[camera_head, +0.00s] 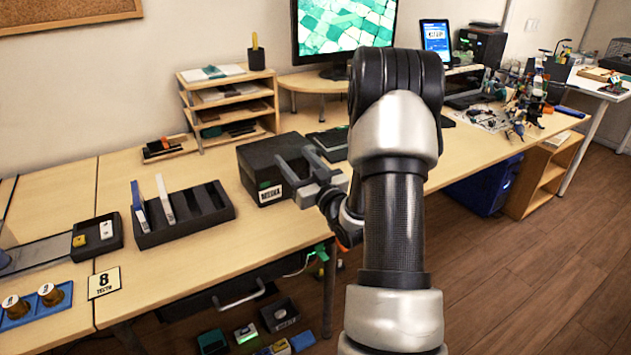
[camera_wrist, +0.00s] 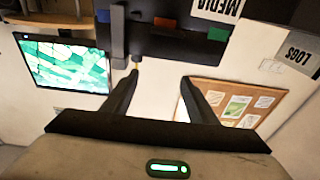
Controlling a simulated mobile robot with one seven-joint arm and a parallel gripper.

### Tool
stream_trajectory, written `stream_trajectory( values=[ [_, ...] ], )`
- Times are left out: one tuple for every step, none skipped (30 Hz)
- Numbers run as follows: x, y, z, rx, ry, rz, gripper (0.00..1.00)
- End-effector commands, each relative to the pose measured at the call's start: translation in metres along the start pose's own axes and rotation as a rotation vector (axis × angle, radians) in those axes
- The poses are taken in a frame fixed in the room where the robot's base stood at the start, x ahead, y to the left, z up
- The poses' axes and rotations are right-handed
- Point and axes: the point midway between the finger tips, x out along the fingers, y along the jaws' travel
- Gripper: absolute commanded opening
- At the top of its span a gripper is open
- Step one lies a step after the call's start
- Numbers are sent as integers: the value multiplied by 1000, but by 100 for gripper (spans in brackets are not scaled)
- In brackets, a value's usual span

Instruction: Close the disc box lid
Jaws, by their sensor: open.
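The disc box (camera_head: 258,158) is a dark grey box on the wooden desk, with a white label on its front. The left fingertip appears close to a dark upright bar; contact is unclear. I cannot clearly make out the lid's position.
A black slotted rack (camera_head: 185,212) stands left of the box, with free desk between. A wooden paper shelf (camera_head: 228,105) stands behind. A monitor (camera_head: 345,30) is at the back. Small bins (camera_head: 279,314) are on the floor below. A LOGS label (camera_wrist: 300,55) shows in the wrist view.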

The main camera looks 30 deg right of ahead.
Motion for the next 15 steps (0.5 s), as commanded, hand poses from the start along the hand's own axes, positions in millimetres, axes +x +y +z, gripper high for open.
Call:
stream_trajectory(
  values=[
    [-10, 1, -1, 1, -4, 4, 53],
    [-17, 2, -1, 1, -3, 5, 53],
    [-26, 2, -1, 0, -4, 5, 53],
    [-34, 2, -1, 2, -4, 5, 53],
    [-41, 1, -1, 2, -4, 6, 53],
    [-51, 2, 0, 2, -5, 5, 53],
    [-59, 2, 0, 1, -4, 6, 53],
    [-67, 2, 0, 2, -5, 6, 53],
    [-77, 1, 0, 4, -5, 6, 53],
    [-84, 2, 0, 3, -5, 6, 53],
    [-92, 1, 0, 3, -6, 6, 53],
    [-101, 1, 0, 3, -5, 6, 53],
    [-108, 1, 0, 4, -6, 6, 53],
    [-114, 2, 0, 3, -4, 6, 53],
    [-122, 1, 1, 3, -6, 5, 53]
  ],
)
